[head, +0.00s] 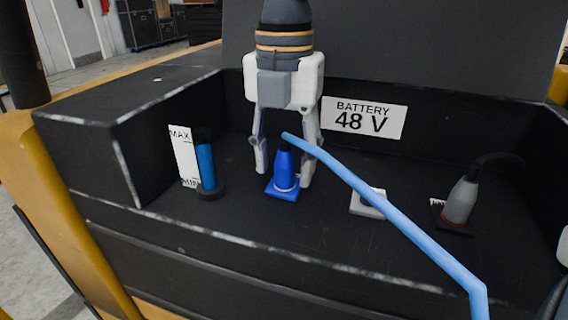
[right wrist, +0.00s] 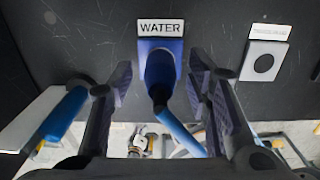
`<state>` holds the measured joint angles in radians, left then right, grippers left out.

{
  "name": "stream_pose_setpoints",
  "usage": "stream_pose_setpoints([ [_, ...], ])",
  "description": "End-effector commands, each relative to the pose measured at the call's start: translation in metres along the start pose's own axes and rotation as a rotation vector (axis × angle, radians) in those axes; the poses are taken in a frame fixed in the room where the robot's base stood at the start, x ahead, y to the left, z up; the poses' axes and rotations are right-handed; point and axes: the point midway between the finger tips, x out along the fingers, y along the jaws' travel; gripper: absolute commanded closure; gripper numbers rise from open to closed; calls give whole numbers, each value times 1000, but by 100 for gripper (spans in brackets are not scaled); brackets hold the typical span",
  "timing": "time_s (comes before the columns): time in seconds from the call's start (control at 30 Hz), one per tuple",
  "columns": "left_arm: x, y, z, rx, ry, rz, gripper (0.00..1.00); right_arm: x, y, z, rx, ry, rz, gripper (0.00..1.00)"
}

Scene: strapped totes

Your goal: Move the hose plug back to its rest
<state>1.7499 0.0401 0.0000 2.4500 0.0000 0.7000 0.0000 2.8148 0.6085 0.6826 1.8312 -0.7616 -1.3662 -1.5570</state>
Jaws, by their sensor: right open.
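The blue hose plug (head: 284,165) stands upright on a blue base (head: 281,195), which carries a WATER label in the right wrist view (right wrist: 160,27). A light blue hose (head: 390,215) runs from the plug's top toward the lower right. My right gripper (head: 284,178) comes down from above, open, with one finger on each side of the plug. In the right wrist view the plug (right wrist: 160,75) sits between the spread fingers, with gaps on both sides. A pale plate (head: 368,203) lies to the right, partly behind the hose; the right wrist view shows a dark round spot in it (right wrist: 263,62). My left gripper is not in view.
A grey plug (head: 460,202) with a black cable stands at the right. A blue cylinder (head: 206,165) stands at the left beside a MAX scale. Dark walls enclose the bay; the back one has a BATTERY 48 V label (head: 364,118).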

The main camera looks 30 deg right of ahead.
Motion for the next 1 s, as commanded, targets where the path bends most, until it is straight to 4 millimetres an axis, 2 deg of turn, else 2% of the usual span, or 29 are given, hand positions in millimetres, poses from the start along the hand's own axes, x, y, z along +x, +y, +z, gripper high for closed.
stream_pose_setpoints([
  [0.23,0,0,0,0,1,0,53,13,0,0,0,0,-1,55],
  [1.0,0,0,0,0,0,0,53,14,0,0,1,0,0,55],
])
